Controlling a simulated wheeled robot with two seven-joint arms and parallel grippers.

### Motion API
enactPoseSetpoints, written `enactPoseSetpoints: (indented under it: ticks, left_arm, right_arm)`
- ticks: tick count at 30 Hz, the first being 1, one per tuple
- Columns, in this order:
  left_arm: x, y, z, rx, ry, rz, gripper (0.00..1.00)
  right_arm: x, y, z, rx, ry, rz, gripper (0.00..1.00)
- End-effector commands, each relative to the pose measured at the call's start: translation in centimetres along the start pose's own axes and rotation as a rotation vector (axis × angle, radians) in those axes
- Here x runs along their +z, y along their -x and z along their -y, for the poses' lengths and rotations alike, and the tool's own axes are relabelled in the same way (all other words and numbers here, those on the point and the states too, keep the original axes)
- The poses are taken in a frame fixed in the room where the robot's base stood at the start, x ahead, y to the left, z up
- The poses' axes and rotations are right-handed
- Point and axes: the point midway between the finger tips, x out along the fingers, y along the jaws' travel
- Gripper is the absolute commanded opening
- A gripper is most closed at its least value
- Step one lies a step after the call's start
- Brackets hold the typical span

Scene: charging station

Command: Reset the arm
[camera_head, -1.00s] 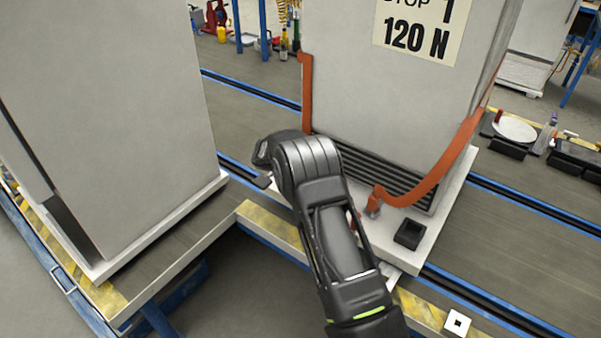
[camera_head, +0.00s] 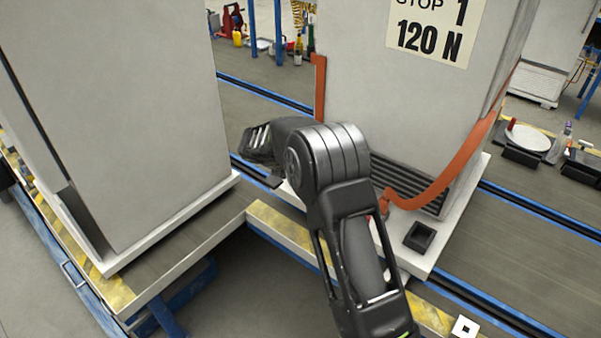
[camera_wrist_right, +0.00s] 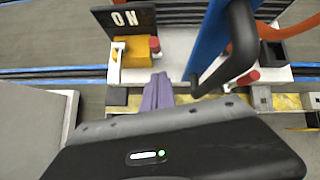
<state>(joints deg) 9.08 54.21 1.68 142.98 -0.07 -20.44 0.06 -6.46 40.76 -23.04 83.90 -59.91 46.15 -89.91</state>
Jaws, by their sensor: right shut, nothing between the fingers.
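My right arm reaches up from the bottom of the head view, and its wrist end (camera_head: 265,143) points left in front of the cabinet (camera_head: 400,110). In the right wrist view my right gripper (camera_wrist_right: 158,88) shows as purple fingers, shut and empty beyond the dark wrist housing. Its tips are near the white base plate (camera_wrist_right: 182,50); I cannot tell whether they touch it. An ON sign (camera_wrist_right: 125,18), a yellow block (camera_wrist_right: 134,51) and a red knob (camera_wrist_right: 154,44) are just ahead of the fingers. My left gripper is not in view.
A black handle (camera_wrist_right: 238,50) on a blue part stands right of the fingers. An orange cable (camera_head: 460,160) hangs beside the cabinet. Another grey cabinet (camera_head: 125,110) stands at left. A gap shows below the yellow-striped edge (camera_head: 285,229).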

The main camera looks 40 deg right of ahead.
Motion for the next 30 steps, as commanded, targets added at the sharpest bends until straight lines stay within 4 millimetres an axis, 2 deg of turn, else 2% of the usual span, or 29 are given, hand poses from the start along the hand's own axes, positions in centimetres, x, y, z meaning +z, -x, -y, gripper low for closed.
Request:
enactPoseSetpoints:
  ticks: [16, 19, 21, 23, 26, 29, 30]
  left_arm:
    - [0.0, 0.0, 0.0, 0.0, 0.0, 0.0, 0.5]
    - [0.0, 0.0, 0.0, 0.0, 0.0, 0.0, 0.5]
    - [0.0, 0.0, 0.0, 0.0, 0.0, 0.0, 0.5]
    - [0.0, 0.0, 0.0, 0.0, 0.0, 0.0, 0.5]
    - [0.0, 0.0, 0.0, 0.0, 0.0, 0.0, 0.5]
    - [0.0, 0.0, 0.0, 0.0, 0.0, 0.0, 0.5]
    - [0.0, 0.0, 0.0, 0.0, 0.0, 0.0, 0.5]
  right_arm:
    - [0.0, 0.0, -0.1, 0.001, -0.011, -0.001, 0.0]
    - [-0.1, 0.0, -0.4, 0.016, -0.069, -0.002, 0.0]
    - [-0.4, 0.0, -1.5, 0.058, -0.167, -0.018, 0.0]
    - [-2.1, -0.1, -2.6, 0.104, -0.29, -0.07, 0.0]
    - [-7.8, 0.0, -4.9, 0.172, -0.533, -0.231, 0.0]
    - [-15.4, 0.4, -6.3, 0.176, -0.784, -0.432, 0.0]
    - [-18.7, 0.8, -6.6, 0.156, -0.895, -0.518, 0.0]
